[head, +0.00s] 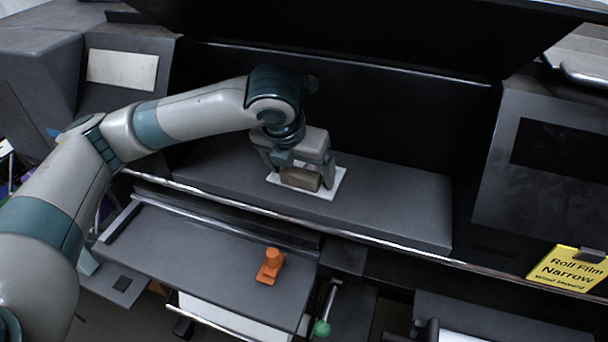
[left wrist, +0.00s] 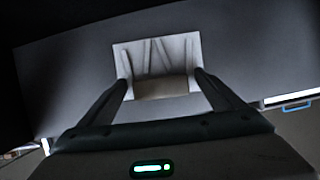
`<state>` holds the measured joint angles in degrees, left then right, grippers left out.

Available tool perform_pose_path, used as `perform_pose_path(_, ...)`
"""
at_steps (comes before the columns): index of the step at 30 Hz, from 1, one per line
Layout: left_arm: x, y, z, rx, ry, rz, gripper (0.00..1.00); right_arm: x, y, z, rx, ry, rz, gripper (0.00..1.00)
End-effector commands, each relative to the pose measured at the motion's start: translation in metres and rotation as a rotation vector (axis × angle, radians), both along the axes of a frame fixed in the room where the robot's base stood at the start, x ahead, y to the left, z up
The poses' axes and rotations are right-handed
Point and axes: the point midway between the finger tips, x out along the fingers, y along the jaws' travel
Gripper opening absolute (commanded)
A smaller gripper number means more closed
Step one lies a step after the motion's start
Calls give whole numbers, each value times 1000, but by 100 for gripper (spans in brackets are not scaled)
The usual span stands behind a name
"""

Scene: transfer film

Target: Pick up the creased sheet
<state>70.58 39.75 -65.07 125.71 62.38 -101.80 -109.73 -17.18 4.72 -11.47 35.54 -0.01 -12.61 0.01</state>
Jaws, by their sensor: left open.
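The creased sheet (head: 326,192) is a small white rectangle lying flat on the dark grey shelf of the machine. In the left wrist view the sheet (left wrist: 150,60) shows several crease lines. A brown block (head: 300,179) appears to rest on it; the block also shows at the sheet's near edge in the left wrist view (left wrist: 160,88). My left gripper (head: 300,184) is open and points down over the sheet, its fingers on either side of the block. I cannot tell whether the fingers touch the block or sheet. My right gripper is out of view.
A dark raised cover hangs above the shelf (head: 400,205), and a metal rail runs along its front edge. A lower grey tray (head: 200,245) holds an orange object (head: 270,265). The shelf is clear right of the sheet.

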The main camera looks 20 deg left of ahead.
Motion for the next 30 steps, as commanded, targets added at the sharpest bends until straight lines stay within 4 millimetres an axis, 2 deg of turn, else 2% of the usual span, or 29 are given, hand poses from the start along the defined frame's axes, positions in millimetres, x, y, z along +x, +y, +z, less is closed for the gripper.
perform_pose_path(3,0,0,0,0,0,0,88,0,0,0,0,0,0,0)
perform_pose_path(9,0,0,0,0,0,0,42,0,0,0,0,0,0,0)
perform_pose_path(22,0,0,4,-1,-2,1,42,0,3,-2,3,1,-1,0)
perform_pose_path(30,1,-1,24,-1,-4,1,42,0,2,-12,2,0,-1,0)
